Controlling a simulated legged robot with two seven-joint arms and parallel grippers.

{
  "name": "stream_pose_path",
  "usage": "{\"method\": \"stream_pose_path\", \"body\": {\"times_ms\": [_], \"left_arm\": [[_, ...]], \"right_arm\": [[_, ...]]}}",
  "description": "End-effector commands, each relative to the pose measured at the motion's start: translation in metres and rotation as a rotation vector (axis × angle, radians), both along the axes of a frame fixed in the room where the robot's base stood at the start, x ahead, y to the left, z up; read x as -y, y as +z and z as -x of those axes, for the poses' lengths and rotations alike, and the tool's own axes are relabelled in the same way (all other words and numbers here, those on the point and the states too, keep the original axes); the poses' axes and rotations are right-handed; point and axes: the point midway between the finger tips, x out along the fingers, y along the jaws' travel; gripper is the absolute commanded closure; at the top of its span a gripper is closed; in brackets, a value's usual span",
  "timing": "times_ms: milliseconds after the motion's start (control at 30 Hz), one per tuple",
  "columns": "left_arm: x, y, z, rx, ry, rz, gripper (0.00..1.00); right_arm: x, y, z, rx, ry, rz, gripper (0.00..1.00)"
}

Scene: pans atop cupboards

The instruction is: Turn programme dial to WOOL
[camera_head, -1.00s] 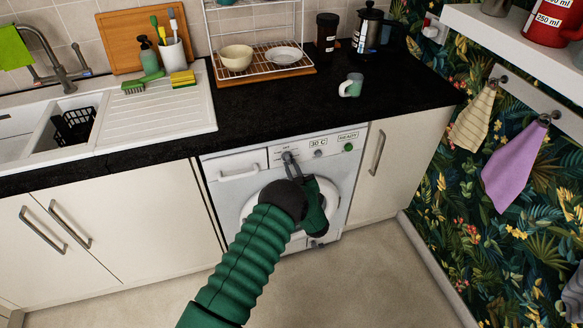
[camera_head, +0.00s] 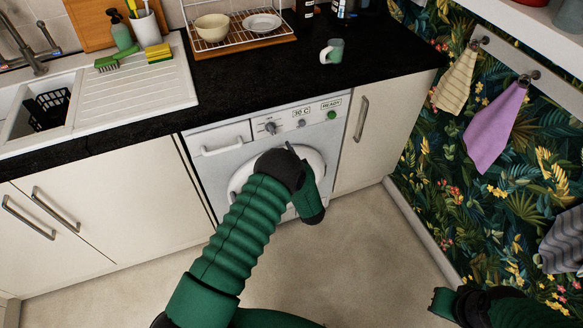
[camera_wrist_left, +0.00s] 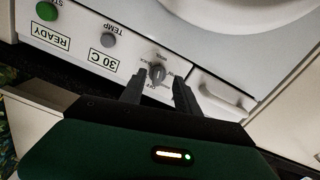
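The washing machine (camera_head: 222,168) is white and built in under the black worktop. Its programme dial (camera_head: 271,128) is a small grey knob left of the 30 C display. In the left wrist view the dial (camera_wrist_left: 157,75) shows ahead of and between my fingertips, with a gap to it; the lettering around it is too small to read surely. My left gripper (camera_head: 289,148) is open and empty, below and right of the dial in the head view; its fingers (camera_wrist_left: 158,92) stand apart in the wrist view.
Beside the dial are the temperature knob (camera_head: 301,123), a READY display (camera_head: 331,104) and a green start button (camera_head: 332,115). The drawer handle (camera_head: 222,146) is to the left. The floor in front is clear.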

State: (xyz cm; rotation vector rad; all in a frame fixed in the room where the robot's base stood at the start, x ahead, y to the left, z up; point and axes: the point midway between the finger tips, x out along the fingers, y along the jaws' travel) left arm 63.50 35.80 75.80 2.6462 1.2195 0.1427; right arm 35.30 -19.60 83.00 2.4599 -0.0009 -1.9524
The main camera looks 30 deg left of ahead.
Motion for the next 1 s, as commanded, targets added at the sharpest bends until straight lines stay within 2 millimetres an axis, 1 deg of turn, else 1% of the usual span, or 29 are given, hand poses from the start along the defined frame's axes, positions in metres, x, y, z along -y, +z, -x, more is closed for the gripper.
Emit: {"method": "stream_pose_path", "body": {"times_ms": [33, 200, 300, 400, 533, 900, 967, 1000], "left_arm": [[0.013, 0.001, 0.009, -0.004, -0.004, 0.001, 0.62], [0.050, -0.001, 0.041, -0.004, -0.004, 0.002, 0.62], [0.066, -0.001, 0.055, -0.003, -0.004, 0.002, 0.62], [0.076, -0.001, 0.064, -0.003, -0.002, 0.001, 0.62], [0.081, -0.001, 0.068, -0.001, -0.001, 0.001, 0.62], [0.081, -0.001, 0.068, -0.001, 0.000, 0.001, 0.62], [0.081, 0.002, 0.065, -0.004, -0.010, 0.010, 0.62], [0.083, 0.007, 0.060, -0.012, -0.027, 0.028, 0.62]], "right_arm": [[0.000, 0.003, 0.000, 0.000, 0.000, 0.000, 1.00], [0.000, 0.005, 0.000, 0.000, 0.000, 0.000, 1.00], [0.000, 0.006, 0.000, 0.000, 0.000, 0.000, 1.00], [0.000, 0.007, 0.000, 0.000, 0.000, 0.000, 1.00], [0.000, 0.007, 0.000, 0.000, 0.000, 0.000, 1.00], [0.000, 0.007, 0.000, 0.000, 0.000, 0.000, 1.00], [0.000, 0.008, 0.000, 0.000, 0.000, 0.000, 1.00], [0.000, 0.011, 0.000, 0.000, 0.000, 0.000, 1.00]]}}
